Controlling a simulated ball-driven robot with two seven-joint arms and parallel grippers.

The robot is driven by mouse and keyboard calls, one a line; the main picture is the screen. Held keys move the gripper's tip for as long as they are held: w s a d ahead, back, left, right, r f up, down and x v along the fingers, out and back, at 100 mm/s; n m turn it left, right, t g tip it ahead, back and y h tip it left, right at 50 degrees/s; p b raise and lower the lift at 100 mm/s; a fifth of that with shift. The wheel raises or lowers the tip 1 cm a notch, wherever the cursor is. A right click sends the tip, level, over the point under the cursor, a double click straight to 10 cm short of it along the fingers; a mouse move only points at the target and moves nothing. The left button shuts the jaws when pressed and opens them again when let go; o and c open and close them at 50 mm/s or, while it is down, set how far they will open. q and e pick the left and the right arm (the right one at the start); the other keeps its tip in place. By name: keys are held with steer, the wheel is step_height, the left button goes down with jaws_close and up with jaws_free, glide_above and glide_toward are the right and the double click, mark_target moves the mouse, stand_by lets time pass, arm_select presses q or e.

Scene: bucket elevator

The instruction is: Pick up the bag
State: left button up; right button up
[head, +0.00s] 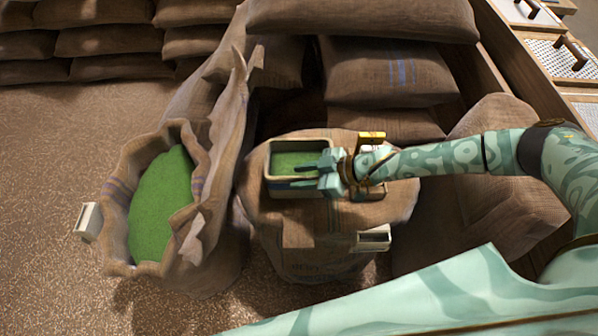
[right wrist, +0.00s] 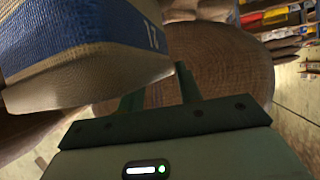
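Several brown burlap bags show in the head view; I cannot tell which one the task means. A closed bag (head: 330,235) stands upright in the middle. An open bag (head: 118,190) full of green grain stands to its left. My right gripper (head: 308,174) reaches in from the right above the middle bag, over a cream-rimmed box (head: 298,146) with green contents. In the right wrist view its fingers (right wrist: 160,85) are apart with nothing visible between them. A woven blue and cream thing (right wrist: 85,50) fills the upper left there. My left gripper is not in view.
Stacked bags (head: 385,72) lie behind the middle bag, and more (head: 105,40) are piled at the back left. A small cream box (head: 88,221) hangs beside the open bag. Another (head: 373,239) is at the middle bag's right front. The floor (head: 50,140) at left is clear.

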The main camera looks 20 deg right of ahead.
jaws_close()
steer(key=shift+s, duration=0.15)
stand_by(1.1)
